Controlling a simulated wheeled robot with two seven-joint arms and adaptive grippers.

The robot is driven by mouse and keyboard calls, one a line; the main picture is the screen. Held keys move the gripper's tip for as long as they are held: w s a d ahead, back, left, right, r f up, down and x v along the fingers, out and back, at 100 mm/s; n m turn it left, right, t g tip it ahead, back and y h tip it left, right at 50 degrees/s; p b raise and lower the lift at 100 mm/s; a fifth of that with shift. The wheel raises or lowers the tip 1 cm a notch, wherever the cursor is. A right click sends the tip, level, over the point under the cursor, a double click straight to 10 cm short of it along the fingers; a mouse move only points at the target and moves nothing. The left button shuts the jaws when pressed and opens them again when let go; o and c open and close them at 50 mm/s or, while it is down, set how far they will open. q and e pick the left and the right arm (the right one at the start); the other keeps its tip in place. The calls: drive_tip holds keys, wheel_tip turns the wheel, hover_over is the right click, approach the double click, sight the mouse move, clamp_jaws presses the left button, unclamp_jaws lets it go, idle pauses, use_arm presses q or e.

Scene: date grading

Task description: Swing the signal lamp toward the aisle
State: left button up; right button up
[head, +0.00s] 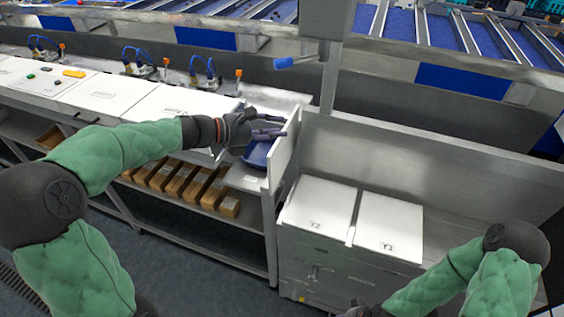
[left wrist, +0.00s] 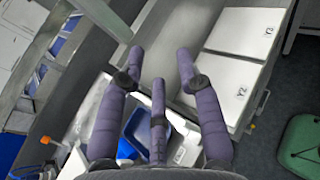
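A grey post (head: 329,85) rises behind the bench divider and carries a grey box (head: 327,18), cut off by the top edge of the head view. A short arm with a blue end (head: 284,63) sticks out to the left of the post. I cannot tell which of these parts is the signal lamp. My left gripper (head: 270,125) is below and left of the blue end, apart from it. In the left wrist view its purple fingers (left wrist: 159,58) are spread with nothing between them.
A blue tray (head: 257,153) lies below my left gripper, beside an upright white panel (head: 284,150). Cardboard boxes (head: 197,184) fill the shelf below. Blue-hosed fittings (head: 203,75) line the bench back.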

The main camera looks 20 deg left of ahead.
use_arm(q)
wheel_tip(320, 180, down, 10)
drive_tip(key=d+m+g+y+b, duration=0.1)
drive_tip(key=d+b, duration=0.1)
drive_tip(key=shift+s+f, duration=0.15)
drive_tip(key=shift+s, duration=0.15)
